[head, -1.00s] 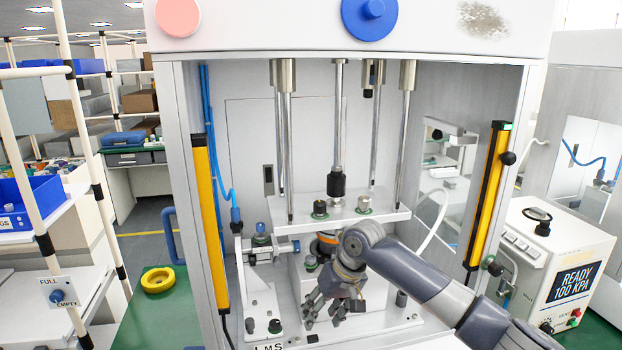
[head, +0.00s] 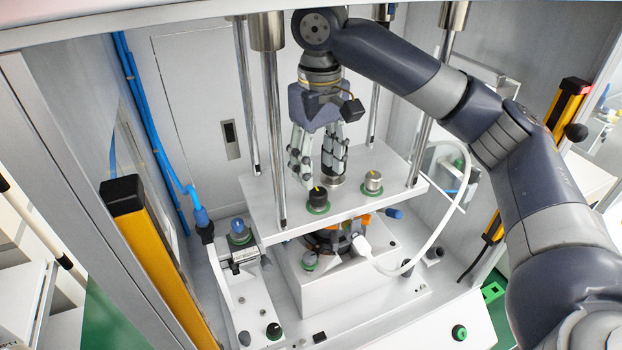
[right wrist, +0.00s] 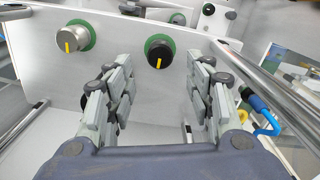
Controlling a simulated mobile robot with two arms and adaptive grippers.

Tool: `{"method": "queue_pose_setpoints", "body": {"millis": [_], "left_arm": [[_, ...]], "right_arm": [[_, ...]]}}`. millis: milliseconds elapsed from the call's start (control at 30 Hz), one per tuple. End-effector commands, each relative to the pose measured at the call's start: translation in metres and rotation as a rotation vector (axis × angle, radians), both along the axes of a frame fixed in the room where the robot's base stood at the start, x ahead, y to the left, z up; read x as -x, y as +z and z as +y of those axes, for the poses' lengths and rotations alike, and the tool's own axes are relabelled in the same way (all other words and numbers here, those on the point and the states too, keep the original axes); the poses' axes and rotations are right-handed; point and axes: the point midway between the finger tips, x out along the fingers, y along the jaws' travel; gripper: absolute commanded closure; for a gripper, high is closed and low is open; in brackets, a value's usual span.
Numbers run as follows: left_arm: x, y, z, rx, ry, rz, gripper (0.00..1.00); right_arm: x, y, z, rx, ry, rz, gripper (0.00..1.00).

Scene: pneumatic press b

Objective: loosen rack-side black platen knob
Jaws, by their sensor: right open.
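The black platen knob (head: 318,198) stands on a green ring on the white platen (head: 265,210), left of a silver knob (head: 373,182). In the right wrist view the black knob (right wrist: 159,52) shows its yellow pointer mark, with the silver knob (right wrist: 70,40) to its left. My right gripper (head: 318,168) points down over the platen, close to the black knob. In the right wrist view its fingers (right wrist: 160,82) are spread, and the knob appears beyond the gap between them, untouched. My left gripper is not in view.
Steel guide columns (head: 275,130) rise around the platen. A white hose (head: 445,225) curves at the right. Yellow light-curtain posts (head: 155,260) flank the opening. A blue-topped fitting (head: 240,230) stands on the lower left bracket.

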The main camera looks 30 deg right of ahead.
Motion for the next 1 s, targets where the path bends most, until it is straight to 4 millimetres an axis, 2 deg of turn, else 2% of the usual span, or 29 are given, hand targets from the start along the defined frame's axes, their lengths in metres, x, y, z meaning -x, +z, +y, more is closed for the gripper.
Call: {"method": "queue_pose_setpoints", "body": {"millis": [200, 400, 767, 833, 967, 1000], "left_arm": [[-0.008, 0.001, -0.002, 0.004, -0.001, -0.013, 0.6], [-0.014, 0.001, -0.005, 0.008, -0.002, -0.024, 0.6], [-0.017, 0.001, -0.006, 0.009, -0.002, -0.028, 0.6], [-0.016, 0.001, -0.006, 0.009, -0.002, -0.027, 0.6], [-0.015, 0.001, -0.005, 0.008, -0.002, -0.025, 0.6], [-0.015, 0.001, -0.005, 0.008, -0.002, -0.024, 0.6]], "right_arm": [[0.0, -0.035, -0.001, 0.002, -0.001, 0.002, 0.51], [0.0, -0.06, 0.0, 0.001, -0.001, 0.001, 0.51], [0.0, -0.067, 0.0, 0.0, 0.0, -0.002, 0.51], [0.0, -0.067, 0.0, 0.0, 0.0, -0.001, 0.62], [0.0, -0.067, 0.0, 0.0, 0.0, -0.001, 0.92], [0.0, -0.067, 0.0, 0.0, 0.0, -0.002, 0.96]]}}
